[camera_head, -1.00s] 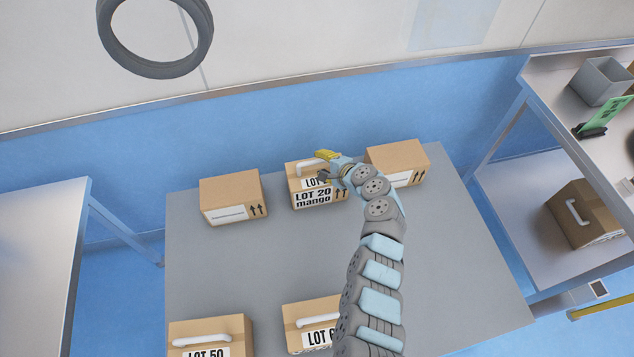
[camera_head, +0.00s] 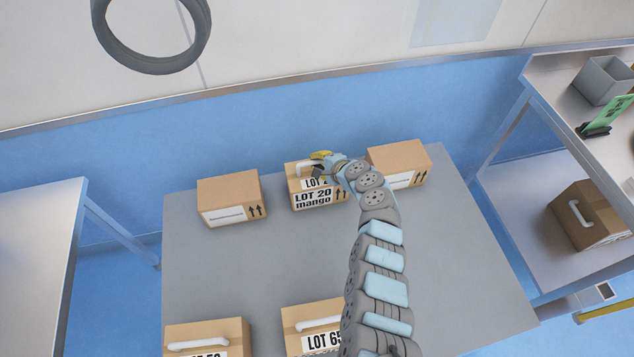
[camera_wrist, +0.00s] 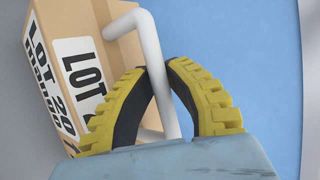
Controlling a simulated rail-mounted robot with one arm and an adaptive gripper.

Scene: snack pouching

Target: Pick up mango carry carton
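My gripper (camera_head: 318,163) is at the carton's top. In the wrist view, the two yellow-ribbed fingers of my gripper (camera_wrist: 160,72) lie on either side of the handle, with their tips close against it. My wrist hides the carton's top right part in the head view.
Plain cartons stand close on the left (camera_head: 230,193) and right (camera_head: 398,158). Two handled cartons, LOT 50 (camera_head: 207,331) and LOT 65 (camera_head: 312,315), stand at the front. The table's middle (camera_head: 265,260) is clear. A shelf (camera_head: 530,220) with another carton (camera_head: 585,215) is at right.

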